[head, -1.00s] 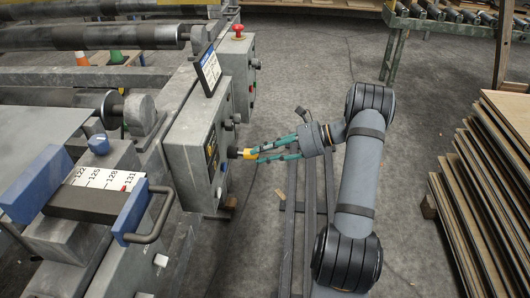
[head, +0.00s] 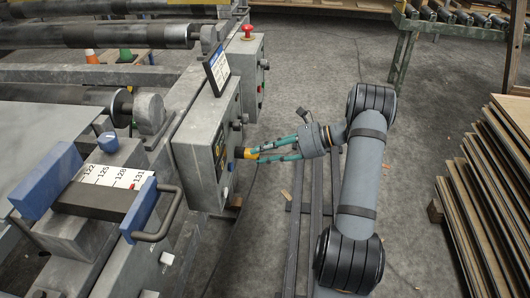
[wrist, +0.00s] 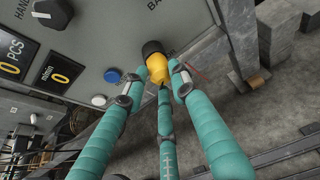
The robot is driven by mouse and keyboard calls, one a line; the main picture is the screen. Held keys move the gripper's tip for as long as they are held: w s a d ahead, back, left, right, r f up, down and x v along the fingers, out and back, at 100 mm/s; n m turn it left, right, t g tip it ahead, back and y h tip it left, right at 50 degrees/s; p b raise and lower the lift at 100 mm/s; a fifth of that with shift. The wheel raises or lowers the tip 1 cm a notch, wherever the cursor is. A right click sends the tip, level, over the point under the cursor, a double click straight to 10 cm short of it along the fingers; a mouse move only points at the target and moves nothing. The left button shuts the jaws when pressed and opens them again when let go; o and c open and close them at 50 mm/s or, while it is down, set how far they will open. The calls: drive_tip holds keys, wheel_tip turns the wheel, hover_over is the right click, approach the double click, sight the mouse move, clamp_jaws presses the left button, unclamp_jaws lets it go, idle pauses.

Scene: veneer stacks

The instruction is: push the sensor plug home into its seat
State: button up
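The sensor plug is yellow and shows at the front of the grey control box in the head view (head: 250,154) and in the wrist view (wrist: 158,70). Its seat looks like the black round socket (wrist: 152,48) at the panel's edge, also visible in the head view (head: 239,152). The plug is in line with the socket and meets it; how deep it sits I cannot tell. My gripper (wrist: 158,80) has teal fingers, with tips closed around the plug's rear from both sides and a third finger below. In the head view, the fingers (head: 260,155) converge on it.
The control box (head: 195,150) carries a blue button (wrist: 113,75), a white button (wrist: 99,100), a black knob (wrist: 52,12) and displays close to the fingers. A second box (head: 247,70) with a red button stands behind. Veneer stacks (head: 490,190) are at right.

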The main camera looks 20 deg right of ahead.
drive_tip(key=o, duration=0.4)
drive_tip(key=shift+o, duration=0.2)
drive_tip(key=shift+d, duration=0.1)
drive_tip(key=v, duration=1.2)
drive_tip(key=shift+s, duration=0.1)
drive_tip(key=x, duration=1.1)
drive_tip(key=shift+f, duration=0.2)
